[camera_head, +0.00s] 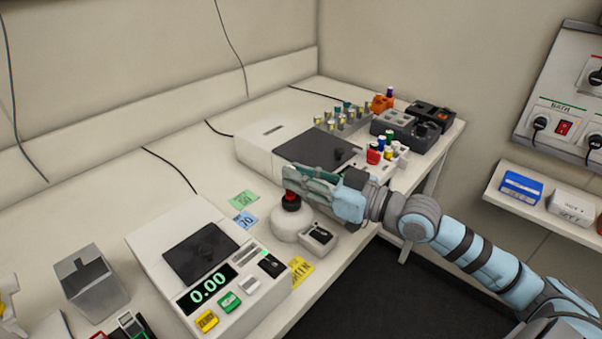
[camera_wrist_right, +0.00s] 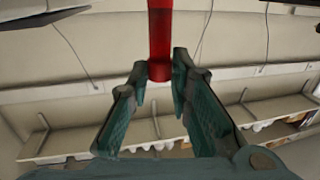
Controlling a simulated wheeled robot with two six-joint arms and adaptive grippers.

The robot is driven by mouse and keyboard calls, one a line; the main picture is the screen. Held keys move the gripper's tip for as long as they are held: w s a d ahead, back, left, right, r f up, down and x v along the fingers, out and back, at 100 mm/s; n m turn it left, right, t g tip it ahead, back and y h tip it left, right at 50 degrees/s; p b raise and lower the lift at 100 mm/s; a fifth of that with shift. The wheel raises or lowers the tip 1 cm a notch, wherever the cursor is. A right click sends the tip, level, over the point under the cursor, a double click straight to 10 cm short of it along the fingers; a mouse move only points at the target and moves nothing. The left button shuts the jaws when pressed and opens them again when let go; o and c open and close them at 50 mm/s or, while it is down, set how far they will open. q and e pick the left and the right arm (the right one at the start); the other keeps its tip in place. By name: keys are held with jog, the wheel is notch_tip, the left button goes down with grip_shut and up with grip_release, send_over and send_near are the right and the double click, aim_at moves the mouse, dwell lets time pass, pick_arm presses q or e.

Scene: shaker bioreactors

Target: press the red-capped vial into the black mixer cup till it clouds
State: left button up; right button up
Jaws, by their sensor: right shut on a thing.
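The black mixer cup (camera_head: 291,205) sits on top of a round white mixer (camera_head: 288,228) on the bench. My right gripper (camera_head: 292,186) comes in from the right, directly above the cup. It is shut on the red-capped vial (camera_head: 291,196), whose red part shows just over the cup. In the right wrist view the red vial (camera_wrist_right: 160,35) stands between the fingertips (camera_wrist_right: 160,72). The vial's lower end is hidden at the cup, so I cannot tell how deep it sits or whether its contents are cloudy. My left gripper is not in view.
A balance (camera_head: 208,262) reading 0.00 stands in front of the mixer to the left. A shaker with a dark lid (camera_head: 312,151) stands behind. Several vials and dark blocks (camera_head: 405,130) fill the far end. A yellow note (camera_head: 301,269) lies near the front edge.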

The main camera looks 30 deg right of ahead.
jog(key=shift+s, duration=0.1)
jog(key=shift+s+r, duration=0.1)
jog(key=shift+s, duration=0.05)
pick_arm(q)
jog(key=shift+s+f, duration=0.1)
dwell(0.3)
pick_arm(e)
jog(key=shift+o, duration=1)
grip_shut()
